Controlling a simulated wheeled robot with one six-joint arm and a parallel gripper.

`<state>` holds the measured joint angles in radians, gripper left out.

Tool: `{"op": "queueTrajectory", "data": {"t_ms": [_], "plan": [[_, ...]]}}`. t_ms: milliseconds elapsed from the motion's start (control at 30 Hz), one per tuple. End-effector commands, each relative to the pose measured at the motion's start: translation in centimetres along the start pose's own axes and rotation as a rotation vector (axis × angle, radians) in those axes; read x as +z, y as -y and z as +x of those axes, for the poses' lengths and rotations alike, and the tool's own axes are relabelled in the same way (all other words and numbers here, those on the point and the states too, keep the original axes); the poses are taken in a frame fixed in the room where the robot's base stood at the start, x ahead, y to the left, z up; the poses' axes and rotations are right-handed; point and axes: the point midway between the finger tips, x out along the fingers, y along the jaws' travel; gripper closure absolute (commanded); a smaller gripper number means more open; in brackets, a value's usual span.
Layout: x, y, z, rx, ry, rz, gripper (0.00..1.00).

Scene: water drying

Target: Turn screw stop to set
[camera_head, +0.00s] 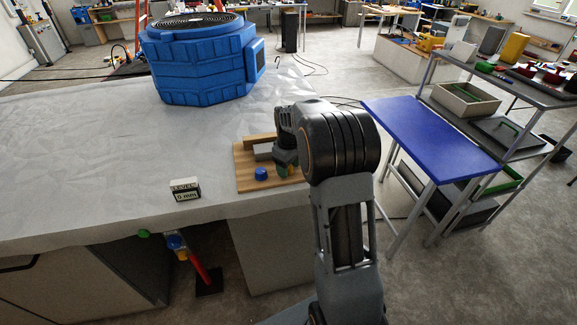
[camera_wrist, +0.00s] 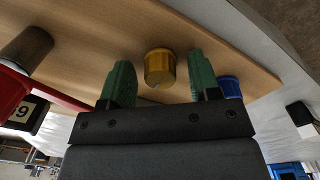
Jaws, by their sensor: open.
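A wooden board (camera_head: 247,182) lies on the covered table near its front right corner. In the wrist view the board (camera_wrist: 105,35) carries a yellow ribbed knob (camera_wrist: 160,67), which may be the screw stop, and a blue knob (camera_wrist: 230,87) to its right. The blue knob also shows in the head view (camera_head: 261,174). My gripper (camera_wrist: 158,60) is open, with one green finger on each side of the yellow knob and visible gaps between. In the head view my gripper (camera_head: 286,168) is low over the board, and my arm hides the board's right part.
A big blue dryer-like machine (camera_head: 205,60) stands behind. In the wrist view a grey cylinder (camera_wrist: 25,50) and a red part (camera_wrist: 12,92) are at left. A blue table (camera_head: 430,135) is right.

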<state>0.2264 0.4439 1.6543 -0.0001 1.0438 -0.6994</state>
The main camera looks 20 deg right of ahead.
Motion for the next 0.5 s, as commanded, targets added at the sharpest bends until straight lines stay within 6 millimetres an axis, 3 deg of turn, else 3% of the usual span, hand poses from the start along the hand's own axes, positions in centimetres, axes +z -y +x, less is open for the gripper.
{"op": "queueTrajectory", "data": {"t_ms": [167, 500], "plan": [[0.00, 0.00, 0.00, 0.000, 0.000, 0.000, 0.43], [-0.01, -0.01, -0.03, 0.000, 0.000, 0.000, 0.75]]}}
